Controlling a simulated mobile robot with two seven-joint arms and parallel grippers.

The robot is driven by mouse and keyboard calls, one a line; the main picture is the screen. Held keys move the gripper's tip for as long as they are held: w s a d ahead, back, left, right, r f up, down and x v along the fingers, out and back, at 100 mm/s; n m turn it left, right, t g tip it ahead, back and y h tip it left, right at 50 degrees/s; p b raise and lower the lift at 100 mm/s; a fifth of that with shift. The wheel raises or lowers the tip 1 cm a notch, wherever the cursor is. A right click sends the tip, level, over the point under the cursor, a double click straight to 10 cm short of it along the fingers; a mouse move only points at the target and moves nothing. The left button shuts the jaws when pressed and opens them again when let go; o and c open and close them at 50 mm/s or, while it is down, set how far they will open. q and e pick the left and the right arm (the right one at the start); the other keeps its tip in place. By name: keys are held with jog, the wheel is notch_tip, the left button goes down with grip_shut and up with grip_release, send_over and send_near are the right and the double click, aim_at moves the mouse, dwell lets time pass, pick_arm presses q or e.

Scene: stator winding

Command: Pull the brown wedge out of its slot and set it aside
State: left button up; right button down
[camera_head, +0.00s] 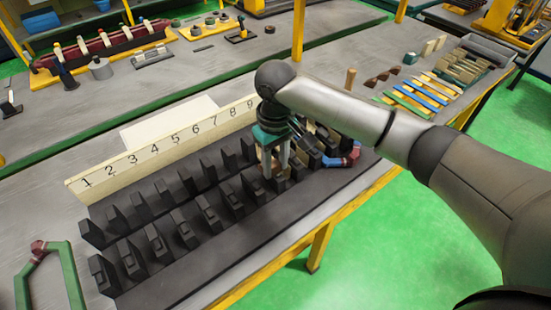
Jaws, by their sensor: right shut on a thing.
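The stator model is a dark base (235,237) with two rows of black teeth, beside a cream strip numbered from 1 to 9 (160,150). My right gripper (283,168) points down among the teeth near its right part. It is shut on a small brown piece, the brown wedge (264,158), which is mostly hidden by the fingers. I cannot tell how deep the wedge sits in its slot. My left gripper is not in view.
A coil with blue and red wrapping (345,159) lies at the base's right end. Green, blue and yellow strips (422,95) and a wooden peg (350,78) are farther right. A green coil (70,275) is at lower left.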

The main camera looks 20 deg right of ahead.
jog(key=shift+f+b, duration=0.35)
jog(key=shift+f, duration=1.15)
